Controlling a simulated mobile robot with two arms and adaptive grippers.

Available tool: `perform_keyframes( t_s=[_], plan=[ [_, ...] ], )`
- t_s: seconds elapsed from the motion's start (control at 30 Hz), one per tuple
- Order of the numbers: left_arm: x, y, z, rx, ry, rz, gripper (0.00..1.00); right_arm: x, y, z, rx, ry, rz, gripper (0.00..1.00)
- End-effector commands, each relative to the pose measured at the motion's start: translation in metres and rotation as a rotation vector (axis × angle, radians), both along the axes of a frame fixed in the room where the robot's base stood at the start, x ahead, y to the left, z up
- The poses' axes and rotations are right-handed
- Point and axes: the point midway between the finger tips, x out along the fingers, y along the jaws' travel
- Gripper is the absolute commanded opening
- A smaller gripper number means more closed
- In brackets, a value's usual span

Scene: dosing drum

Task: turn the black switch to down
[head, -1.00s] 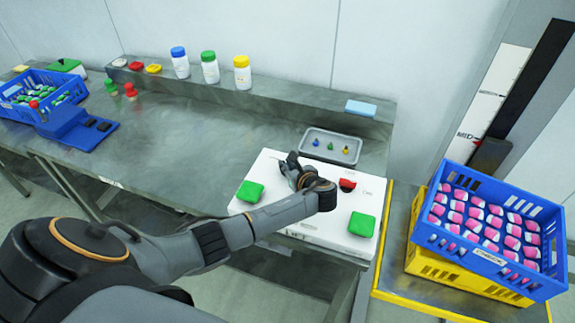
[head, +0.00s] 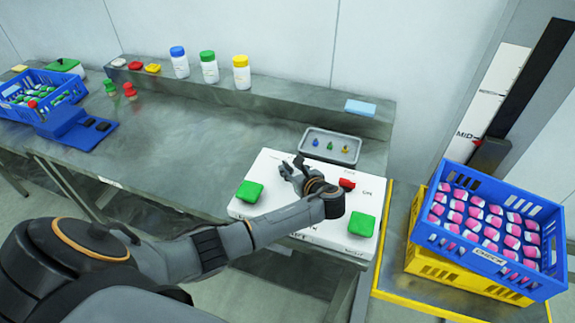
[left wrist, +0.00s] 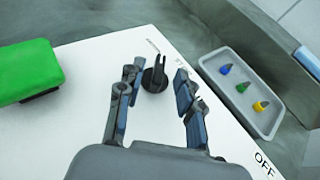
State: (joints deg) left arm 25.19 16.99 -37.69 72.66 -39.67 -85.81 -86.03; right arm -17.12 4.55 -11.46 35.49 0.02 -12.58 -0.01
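The black switch (left wrist: 155,75) is a round knob with a raised pointer, on the white panel (left wrist: 85,130). In the left wrist view it lies just beyond and between the two fingers, with the pointer upward in the picture. My left gripper (left wrist: 158,86) is open around the line to the switch, with no visible contact. In the head view my left gripper (head: 290,166) is over the back middle of the white panel (head: 262,208) and hides the switch. My right gripper is in neither view.
On the panel are green blocks (head: 250,191) (head: 361,224) and a red piece (head: 347,184). A grey tray (head: 310,151) with small colored pieces stands behind it. A blue crate (head: 480,262) of pink-and-white items stands on the right.

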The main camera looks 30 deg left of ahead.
Motion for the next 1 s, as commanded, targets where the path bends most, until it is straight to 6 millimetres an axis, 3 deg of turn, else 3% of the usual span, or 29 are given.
perform_keyframes(
  t_s=[0.2, 0.4, 1.0],
  plan=[
    [-0.022, -0.039, 0.017, -0.003, 0.001, -0.003, 0.36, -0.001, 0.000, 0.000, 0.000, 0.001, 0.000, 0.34],
    [-0.035, -0.060, 0.028, -0.001, 0.000, -0.001, 0.36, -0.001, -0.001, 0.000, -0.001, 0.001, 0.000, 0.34],
    [-0.039, -0.066, 0.031, 0.000, 0.001, 0.000, 0.36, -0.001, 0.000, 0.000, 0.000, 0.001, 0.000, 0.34]
  ],
)
